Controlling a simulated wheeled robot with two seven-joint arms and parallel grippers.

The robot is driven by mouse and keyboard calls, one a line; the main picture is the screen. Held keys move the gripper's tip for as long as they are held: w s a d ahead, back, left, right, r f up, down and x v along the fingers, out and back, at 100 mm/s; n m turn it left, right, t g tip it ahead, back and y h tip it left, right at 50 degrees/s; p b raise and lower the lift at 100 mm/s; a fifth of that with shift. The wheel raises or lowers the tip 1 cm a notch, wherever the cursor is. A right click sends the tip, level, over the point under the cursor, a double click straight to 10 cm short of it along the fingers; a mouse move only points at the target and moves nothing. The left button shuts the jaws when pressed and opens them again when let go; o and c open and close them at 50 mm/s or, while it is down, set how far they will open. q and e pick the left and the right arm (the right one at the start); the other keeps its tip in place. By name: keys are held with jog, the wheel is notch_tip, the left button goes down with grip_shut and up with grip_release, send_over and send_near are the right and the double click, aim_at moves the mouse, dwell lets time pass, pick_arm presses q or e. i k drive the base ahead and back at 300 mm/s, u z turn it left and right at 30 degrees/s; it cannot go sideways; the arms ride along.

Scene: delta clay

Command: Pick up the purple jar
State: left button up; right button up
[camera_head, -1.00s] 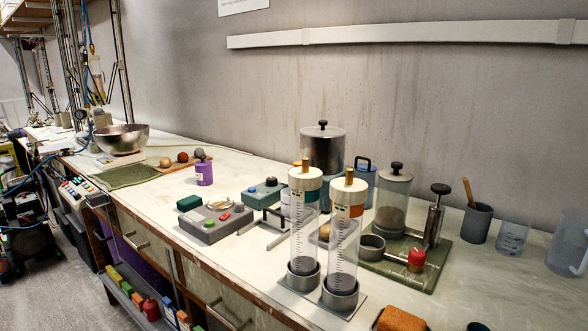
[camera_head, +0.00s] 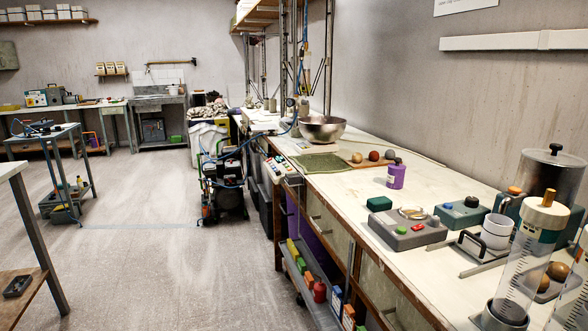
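The purple jar (camera_head: 396,176) stands upright on the long workbench, with a dark cap on top and a pale label on its side. It is behind the grey control box and to the right of the green mat. Nothing touches it, and it is in plain sight. Neither of my grippers shows in this view.
The grey control box (camera_head: 408,229) with a green block (camera_head: 379,203) lies in front of the jar. Clear cylinders (camera_head: 519,262) stand at the right. A metal bowl (camera_head: 322,128) and green mat (camera_head: 320,162) are farther along. Open floor (camera_head: 150,200) lies left of the bench.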

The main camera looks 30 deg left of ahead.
aim_at(395, 178)
jog(key=u, duration=2.05)
jog(key=i, duration=2.7)
jog(key=z, duration=1.15)
